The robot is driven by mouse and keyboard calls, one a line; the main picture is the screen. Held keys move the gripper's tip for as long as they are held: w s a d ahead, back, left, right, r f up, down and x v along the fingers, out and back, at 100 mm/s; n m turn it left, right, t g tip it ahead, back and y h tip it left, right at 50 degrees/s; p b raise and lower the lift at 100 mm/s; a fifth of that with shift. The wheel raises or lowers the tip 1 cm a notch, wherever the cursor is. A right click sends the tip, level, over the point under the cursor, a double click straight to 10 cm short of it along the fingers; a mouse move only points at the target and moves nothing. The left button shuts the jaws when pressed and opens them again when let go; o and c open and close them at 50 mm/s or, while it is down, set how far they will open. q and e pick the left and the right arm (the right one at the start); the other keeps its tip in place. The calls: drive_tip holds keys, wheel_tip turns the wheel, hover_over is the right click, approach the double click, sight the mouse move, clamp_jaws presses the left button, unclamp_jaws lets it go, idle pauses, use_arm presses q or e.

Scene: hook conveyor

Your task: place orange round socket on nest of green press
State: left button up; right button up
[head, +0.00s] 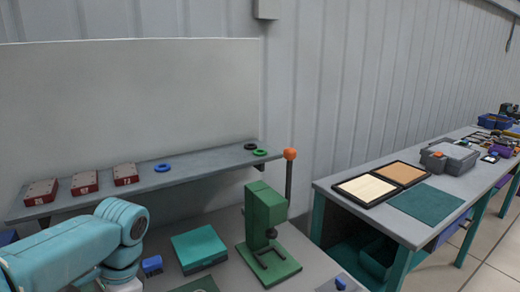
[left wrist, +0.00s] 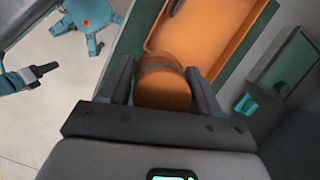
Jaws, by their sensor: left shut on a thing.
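My left gripper (left wrist: 160,90) is shut on the orange round socket (left wrist: 162,86), which sits between its two dark fingers over an orange-lined bin (left wrist: 215,30). I cannot tell whether the socket still touches the bin floor. In the head view the left arm comes in from the left and its gripper is out of frame. The green press (head: 265,210) stands on the bench, with a lever topped by an orange knob (head: 290,154). Its nest (head: 270,257) is low on the base and looks empty. What seems to be my right gripper (left wrist: 38,72) shows small at the left wrist view's left edge.
A teal box (head: 199,248) stands left of the press. A shelf (head: 205,168) behind holds several red boxes and blue, black and green rings. Blue parts (head: 152,264) lie on the bench. A second table (head: 370,213) with trays stands at right.

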use_arm(q)
drive_tip(key=shift+s+d+f, duration=0.15)
drive_tip(key=shift+d+f, duration=0.2)
drive_tip(key=shift+f, duration=0.2)
drive_tip(key=shift+s+d+f, duration=0.1)
drive_tip(key=shift+d+f, duration=0.2)
drive_tip(key=shift+f, duration=0.25)
drive_tip(key=w+d+f+n, duration=0.1)
drive_tip(key=d+f+n, duration=0.1)
drive_tip(key=f, duration=0.1)
drive_tip(key=w+d+f+n+h, duration=0.1)
drive_tip(key=d+f+n, duration=0.1)
drive_tip(key=f, duration=0.2)
drive_tip(key=d+f+n, duration=0.1)
drive_tip(key=d+f, duration=0.1)
drive_tip(key=f, duration=0.2)
drive_tip(key=shift+w+n+g+h, duration=0.3)
drive_tip(key=shift+w+n+g, duration=0.1)
drive_tip(key=shift+w+d+f+n, duration=0.15)
drive_tip(key=shift+w+n, duration=0.25)
drive_tip(key=shift+n, duration=0.5)
drive_tip(key=shift+s+d+h, duration=0.1)
drive_tip(key=shift+h, duration=0.2)
use_arm(e)
drive_tip(key=shift+d, duration=0.15)
drive_tip(key=shift+w, duration=0.1)
